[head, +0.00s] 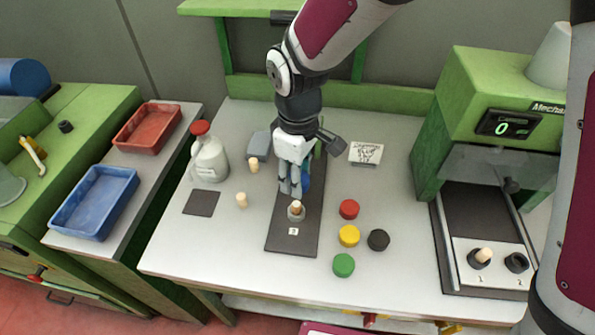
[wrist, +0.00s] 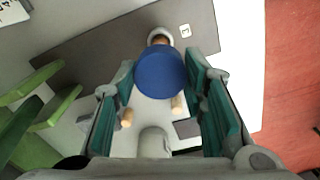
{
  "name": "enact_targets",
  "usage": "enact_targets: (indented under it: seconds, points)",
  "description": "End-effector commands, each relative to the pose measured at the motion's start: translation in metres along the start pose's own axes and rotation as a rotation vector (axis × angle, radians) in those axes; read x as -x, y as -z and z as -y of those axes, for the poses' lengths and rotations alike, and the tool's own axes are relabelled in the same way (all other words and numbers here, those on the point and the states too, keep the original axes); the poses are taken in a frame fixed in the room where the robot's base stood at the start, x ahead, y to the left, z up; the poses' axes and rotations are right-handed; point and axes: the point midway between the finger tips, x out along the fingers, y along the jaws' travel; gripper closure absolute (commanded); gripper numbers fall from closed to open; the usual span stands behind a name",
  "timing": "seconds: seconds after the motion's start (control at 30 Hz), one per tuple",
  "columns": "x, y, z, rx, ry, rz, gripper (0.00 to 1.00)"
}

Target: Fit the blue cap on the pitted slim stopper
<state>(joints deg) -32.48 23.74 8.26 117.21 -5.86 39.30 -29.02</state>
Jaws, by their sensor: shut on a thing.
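My gripper (head: 291,188) is shut on the blue cap (wrist: 160,74), which sits between its green-padded fingers. The cap also shows in the head view (head: 306,182), partly hidden by the fingers. A pale cork stopper (head: 296,208) stands upright in a light round holder (head: 296,215) on the dark mat. The cap is above the mat, behind that stopper in the head view, and apart from it. In the wrist view the cap hides part of the holder (wrist: 160,33). Other corks stand on the table (head: 254,165) and (head: 241,200). Pits are too small to tell.
Red (head: 349,209), yellow (head: 349,236), black (head: 378,240) and green (head: 344,265) caps lie right of the dark mat (head: 290,243). A white bottle (head: 209,157) stands left. Another cork (head: 484,254) sits in the green machine (head: 463,120) at right.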

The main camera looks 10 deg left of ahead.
Motion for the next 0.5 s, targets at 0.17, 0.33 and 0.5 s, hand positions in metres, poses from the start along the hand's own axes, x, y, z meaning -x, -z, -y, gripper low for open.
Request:
enact_targets:
  seconds: [0.17,0.33,0.5]
  points:
    - [-0.004,0.0,-0.003,-0.007,0.002,-0.001,0.74]
    - [-0.016,0.0,-0.003,-0.006,0.003,0.001,0.74]
    - [-0.03,0.0,-0.003,-0.006,0.002,0.0,0.74]
